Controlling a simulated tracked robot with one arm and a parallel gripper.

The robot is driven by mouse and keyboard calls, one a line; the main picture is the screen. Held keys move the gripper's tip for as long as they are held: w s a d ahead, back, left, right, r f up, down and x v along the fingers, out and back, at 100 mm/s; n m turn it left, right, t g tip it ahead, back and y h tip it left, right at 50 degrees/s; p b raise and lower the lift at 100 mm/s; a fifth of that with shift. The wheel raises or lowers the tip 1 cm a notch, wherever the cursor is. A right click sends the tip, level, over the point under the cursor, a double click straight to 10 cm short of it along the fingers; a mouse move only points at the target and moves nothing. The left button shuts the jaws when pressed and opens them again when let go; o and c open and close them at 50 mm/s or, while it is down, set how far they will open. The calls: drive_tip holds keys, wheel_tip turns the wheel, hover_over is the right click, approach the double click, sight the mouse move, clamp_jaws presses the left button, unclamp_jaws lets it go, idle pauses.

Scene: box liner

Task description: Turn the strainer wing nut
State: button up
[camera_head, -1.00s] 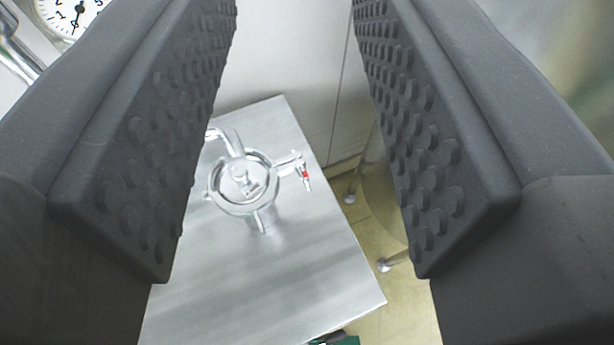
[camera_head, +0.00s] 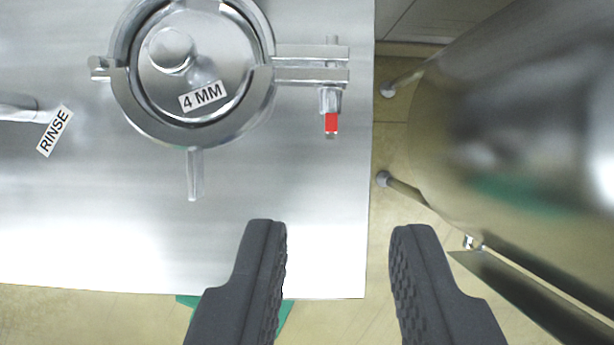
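The strainer (camera_head: 190,120) is a round metal body on the steel table, ringed by a clamp, with a "4 MM" label on its lid. The clamp's two lugs reach to the right. A bolt passes through them, with the silver wing nut (camera_head: 331,98) on its near side and a red piece below it. My gripper (camera_head: 338,228) is open and empty. Its two dark, knobbed fingers show at the bottom of the view, below the wing nut in the picture and not touching it. The nut lies roughly in line with the gap between the fingers.
The steel table (camera_head: 90,235) ends just right of the clamp lugs. A large shiny vessel (camera_head: 520,110) on legs stands right of it on the tiled floor. A pipe (camera_head: 18,108) and "RINSE" label (camera_head: 55,131) are at left. Something green (camera_head: 284,318) shows beyond the table's lower edge.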

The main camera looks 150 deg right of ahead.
sight(326, 124)
drive_tip(key=p+x, duration=0.1)
drive_tip(key=x, duration=1.3)
drive_tip(key=shift+s+f+p, duration=0.15)
drive_tip(key=shift+s+p, duration=0.05)
drive_tip(key=shift+p, duration=0.2)
clamp_jaws()
drive_tip(key=shift+a, duration=0.2)
drive_tip(key=shift+d, duration=0.1)
